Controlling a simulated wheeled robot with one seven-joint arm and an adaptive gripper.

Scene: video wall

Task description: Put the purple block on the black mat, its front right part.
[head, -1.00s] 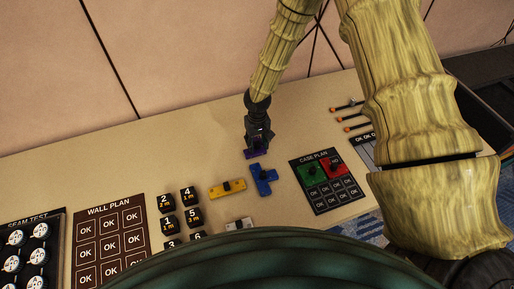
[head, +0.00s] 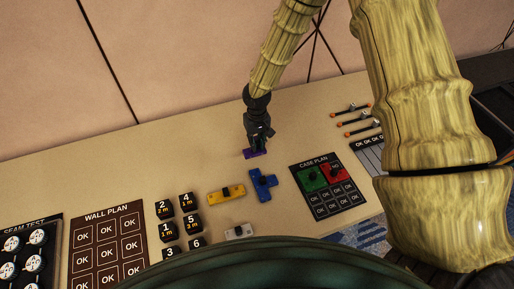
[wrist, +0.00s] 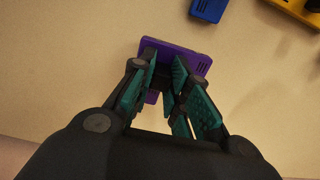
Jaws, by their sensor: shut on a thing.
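My gripper (head: 258,146) is shut on the purple block (head: 255,154) over the bare table behind the blue block. In the wrist view, the purple block (wrist: 192,55) sits between the fingertips of my gripper (wrist: 164,62), and the fingers hide part of it. I cannot tell whether it touches the table. The black mat (head: 347,206), marked "CASE PLAN", lies to the right and nearer to me. A green block (head: 312,181) and a red block (head: 335,173) lie on its back part. Its front right cells are bare.
A blue block (head: 263,188) and a yellow block (head: 226,194) lie in front of my gripper, with a whitish block (head: 239,232) nearer. Several numbered black pieces (head: 191,222) and a "WALL PLAN" board (head: 106,216) are left. Orange-tipped rods (head: 358,122) lie at the back right.

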